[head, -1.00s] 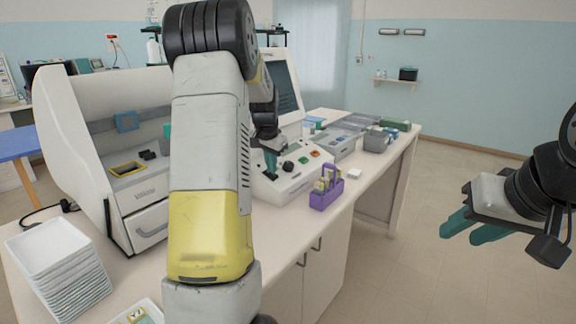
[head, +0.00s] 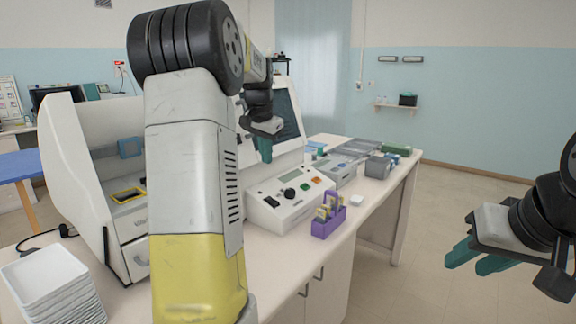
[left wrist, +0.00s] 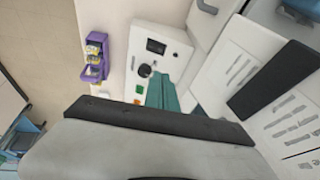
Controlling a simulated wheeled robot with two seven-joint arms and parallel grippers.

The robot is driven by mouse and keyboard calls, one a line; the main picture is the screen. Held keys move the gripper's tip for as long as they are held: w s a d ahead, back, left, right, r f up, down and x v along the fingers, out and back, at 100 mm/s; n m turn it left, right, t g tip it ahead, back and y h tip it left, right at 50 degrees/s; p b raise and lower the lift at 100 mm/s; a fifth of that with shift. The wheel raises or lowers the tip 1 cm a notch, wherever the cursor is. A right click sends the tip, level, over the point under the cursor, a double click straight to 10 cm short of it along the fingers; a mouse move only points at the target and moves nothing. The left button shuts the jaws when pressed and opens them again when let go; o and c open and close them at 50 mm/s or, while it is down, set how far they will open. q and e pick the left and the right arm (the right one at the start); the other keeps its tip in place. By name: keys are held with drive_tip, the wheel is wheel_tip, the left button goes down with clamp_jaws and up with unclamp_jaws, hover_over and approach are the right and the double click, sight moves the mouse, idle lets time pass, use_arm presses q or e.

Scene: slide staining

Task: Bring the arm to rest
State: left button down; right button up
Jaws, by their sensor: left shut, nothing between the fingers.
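My left gripper (head: 264,148) is shut and empty. In the head view its teal fingers point down, above the white instrument (head: 290,205) with a dial and coloured buttons. The left wrist view also shows its teal fingers (left wrist: 162,94) together in front of that instrument's panel (left wrist: 158,48). My left arm covers the middle left of the head view.
A purple slide holder (head: 328,222) stands on the bench front, right of the instrument. Grey trays (head: 340,172) lie farther back. A large white hooded machine (head: 75,160) and stacked white trays (head: 52,275) are at left. Floor at right is clear.

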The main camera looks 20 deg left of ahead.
use_arm(q)
drive_tip(key=shift+s+r, duration=0.1)
idle(0.4)
drive_tip(key=s+d+f+n+t+h, duration=0.1)
drive_tip(key=s+d, duration=0.8)
drive_tip(key=s, duration=0.6)
drive_tip(key=s+d+f+n+t+h, duration=0.1)
drive_tip(key=s+d+f+n, duration=0.1)
drive_tip(key=s+d, duration=0.7)
drive_tip(key=s, duration=0.5)
drive_tip(key=shift+s+d+f+h, duration=0.15)
drive_tip(key=shift+s+h, duration=0.2)
drive_tip(key=shift+h, duration=0.05)
